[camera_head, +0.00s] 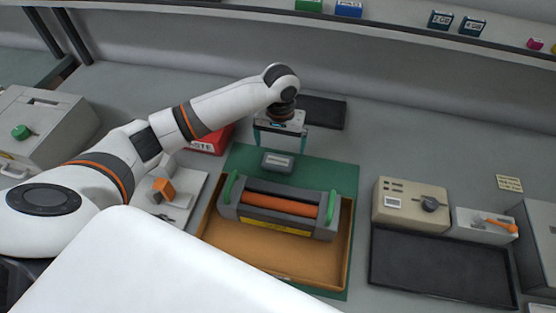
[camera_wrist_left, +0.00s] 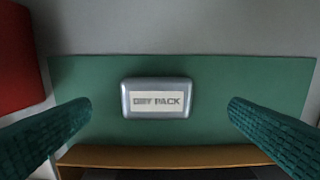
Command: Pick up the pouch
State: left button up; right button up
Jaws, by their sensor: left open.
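The pouch (camera_head: 277,162) is a small grey pillow-shaped pack lying on the green mat (camera_head: 340,176), behind the toner cartridge. In the left wrist view the pouch (camera_wrist_left: 157,98) shows a pale label reading "DRY PACK", between and beyond the two teal fingers. My left gripper (camera_head: 280,145) is above the pouch, pointing down, open and empty. Its fingers (camera_wrist_left: 160,112) stand wide on either side of the pouch in the wrist view, not touching it. My right gripper is not in view.
A grey cartridge with an orange roller (camera_head: 280,206) and green handles sits in the wooden tray (camera_head: 225,238) just in front of the pouch. A red box (camera_head: 208,143) stands left of the mat. A dark flat pad (camera_head: 325,112) lies behind; a black tray (camera_head: 440,265) is at right.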

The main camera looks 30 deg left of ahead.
aim_at(279, 157)
pick_arm(q)
jog(key=shift+w+f, duration=0.1)
jog(key=shift+f, duration=0.55)
jog(key=f, duration=0.3)
jog(key=f+p, duration=0.1)
jog(key=shift+a+f, duration=0.2)
jog(key=shift+a, duration=0.05)
jog(key=shift+f, duration=0.25)
jog(key=c, duration=0.9)
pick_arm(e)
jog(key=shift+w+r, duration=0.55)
pick_arm(q)
jog(key=shift+r, duration=0.1)
